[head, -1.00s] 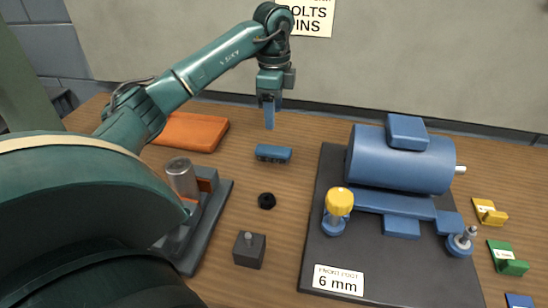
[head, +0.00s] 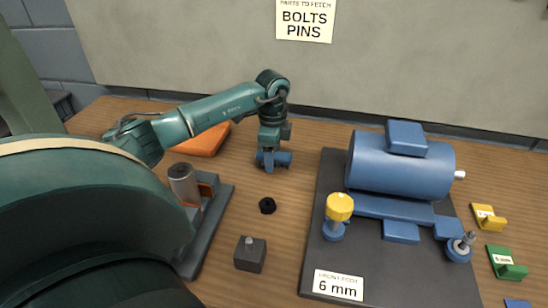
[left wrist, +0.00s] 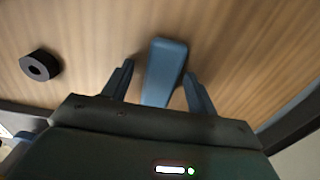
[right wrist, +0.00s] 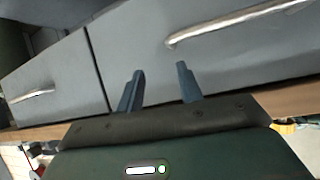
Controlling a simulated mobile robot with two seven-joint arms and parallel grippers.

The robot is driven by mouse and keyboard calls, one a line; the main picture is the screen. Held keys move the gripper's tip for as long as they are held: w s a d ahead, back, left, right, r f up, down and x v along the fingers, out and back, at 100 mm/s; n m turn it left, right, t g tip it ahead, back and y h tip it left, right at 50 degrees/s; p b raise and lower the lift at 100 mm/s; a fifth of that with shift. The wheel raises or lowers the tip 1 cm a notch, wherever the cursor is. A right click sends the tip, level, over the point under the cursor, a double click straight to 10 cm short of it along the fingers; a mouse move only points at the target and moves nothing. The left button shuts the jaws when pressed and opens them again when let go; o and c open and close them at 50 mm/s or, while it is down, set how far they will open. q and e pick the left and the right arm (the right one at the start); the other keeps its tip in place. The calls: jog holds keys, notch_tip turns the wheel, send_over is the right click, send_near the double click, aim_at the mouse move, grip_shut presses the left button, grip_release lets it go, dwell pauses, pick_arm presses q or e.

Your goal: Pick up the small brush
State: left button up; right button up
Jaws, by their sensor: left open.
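The small brush appears to be the small blue block-shaped piece (head: 284,158) lying on the wooden table beyond the black nut; its bristles cannot be made out. My left gripper (head: 267,165) points down at it from above, partly covering it in the head view. In the left wrist view the blue piece (left wrist: 164,68) lies between the two open fingers, with a gap on either side. My right gripper (right wrist: 160,78) is open and empty in the right wrist view, in front of grey drawer fronts, and is out of the head view.
A black nut (head: 267,205) and a dark block with a pin (head: 250,254) lie nearer. A blue motor (head: 400,166) stands on a dark plate to the right. An orange pad (head: 203,141) and a fixture with a metal cylinder (head: 183,184) are at left.

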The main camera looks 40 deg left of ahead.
pick_arm(q)
jog(key=c, duration=1.1)
jog(key=shift+o, duration=0.2)
jog(key=shift+r, duration=0.1)
notch_tip(320, 180, up, 10)
jog(key=shift+f, duration=0.1)
jog(key=o, duration=0.4)
jog(key=c, duration=0.3)
